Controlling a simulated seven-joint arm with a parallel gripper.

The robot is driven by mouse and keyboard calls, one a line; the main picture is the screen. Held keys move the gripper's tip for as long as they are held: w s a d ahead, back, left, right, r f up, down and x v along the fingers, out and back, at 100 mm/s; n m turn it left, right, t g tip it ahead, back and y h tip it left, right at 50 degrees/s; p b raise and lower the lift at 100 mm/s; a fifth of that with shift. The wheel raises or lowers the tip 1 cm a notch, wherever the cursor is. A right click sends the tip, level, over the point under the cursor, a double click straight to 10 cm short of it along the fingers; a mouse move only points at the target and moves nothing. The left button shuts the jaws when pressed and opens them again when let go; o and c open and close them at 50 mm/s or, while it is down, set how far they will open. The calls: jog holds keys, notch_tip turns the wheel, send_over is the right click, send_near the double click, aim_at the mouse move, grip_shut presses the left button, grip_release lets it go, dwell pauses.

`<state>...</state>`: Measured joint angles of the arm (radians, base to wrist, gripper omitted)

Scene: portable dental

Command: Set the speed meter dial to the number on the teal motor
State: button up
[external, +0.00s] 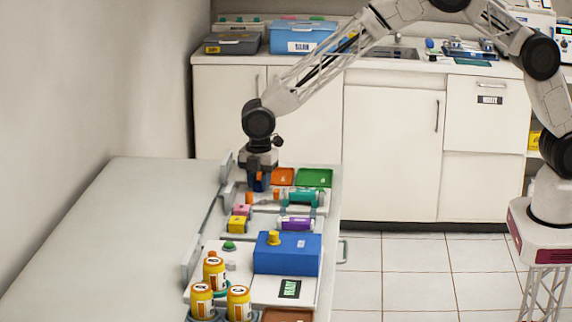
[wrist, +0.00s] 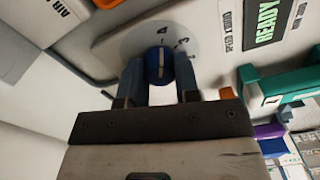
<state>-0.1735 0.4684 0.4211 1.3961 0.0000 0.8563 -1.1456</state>
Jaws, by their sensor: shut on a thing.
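The blue speed meter dial (wrist: 159,65) sits on a pale round plate in the wrist view. My gripper (wrist: 160,84) is shut on it, with one finger on each side. A pale line on the dial points up in the picture, roughly toward a printed 4; a 3 is printed to the right of that. Other numbers are hidden or unclear. The teal motor (wrist: 282,88) is at the right; the mark on it is too small to read. In the external view the teal motor (external: 300,198) lies right of my gripper (external: 259,186), which hides the dial.
A screen reading READY (wrist: 268,22) is beside the dial plate. A purple motor (external: 297,223), pink and yellow blocks, a blue box (external: 287,254) and several yellow-and-white canisters stand nearer the camera. Orange (external: 283,176) and green (external: 314,178) trays lie behind. The bench left is clear.

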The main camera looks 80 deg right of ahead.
aim_at(259, 182)
dwell(0.3)
jog(key=o, duration=0.9)
jog(key=shift+r, duration=0.1)
notch_tip(259, 182, up, 7)
jog(key=shift+r, duration=0.35)
